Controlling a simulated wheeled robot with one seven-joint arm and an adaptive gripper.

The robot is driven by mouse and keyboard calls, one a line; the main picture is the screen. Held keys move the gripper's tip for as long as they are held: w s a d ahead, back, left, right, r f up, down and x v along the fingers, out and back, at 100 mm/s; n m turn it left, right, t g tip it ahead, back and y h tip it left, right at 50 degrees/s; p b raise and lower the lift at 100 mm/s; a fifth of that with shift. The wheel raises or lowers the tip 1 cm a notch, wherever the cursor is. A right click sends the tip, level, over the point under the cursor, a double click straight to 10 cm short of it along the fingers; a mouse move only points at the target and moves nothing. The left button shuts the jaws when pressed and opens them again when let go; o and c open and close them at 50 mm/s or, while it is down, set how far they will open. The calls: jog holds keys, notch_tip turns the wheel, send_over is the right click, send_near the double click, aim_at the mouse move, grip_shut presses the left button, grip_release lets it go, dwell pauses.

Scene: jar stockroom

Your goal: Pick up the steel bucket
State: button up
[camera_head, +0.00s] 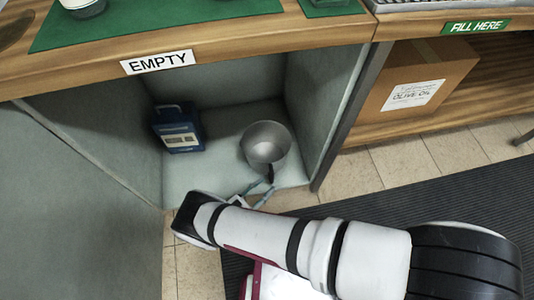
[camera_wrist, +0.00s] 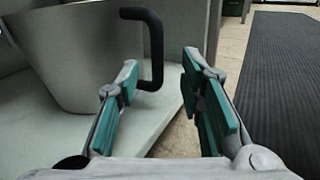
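The steel bucket (camera_head: 265,143) stands on the pale shelf floor of the alcove under the EMPTY sign. It fills the left of the wrist view (camera_wrist: 70,55), where its black side handle (camera_wrist: 157,50) points toward my gripper. My gripper (camera_head: 262,187) is low at the alcove's front edge, just in front of the bucket's handle side. In the wrist view the teal-padded fingers (camera_wrist: 160,66) are spread apart with nothing gripped. The handle's upright part appears between the fingertips in the picture; I cannot tell whether it lies within their reach.
A blue container (camera_head: 177,128) stands to the left of the bucket. Grey alcove walls (camera_head: 322,85) close in on both sides, beneath a wooden counter (camera_head: 220,50). A cardboard box (camera_head: 425,75) is on the right. A dark ribbed mat (camera_head: 450,190) covers floor there.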

aim_at(272, 179)
jog(key=shift+r+b+x, duration=0.2)
jog(key=shift+b+x, duration=0.15)
jog(key=shift+x, duration=1.95)
jog(key=shift+w+a, duration=0.1)
grip_shut()
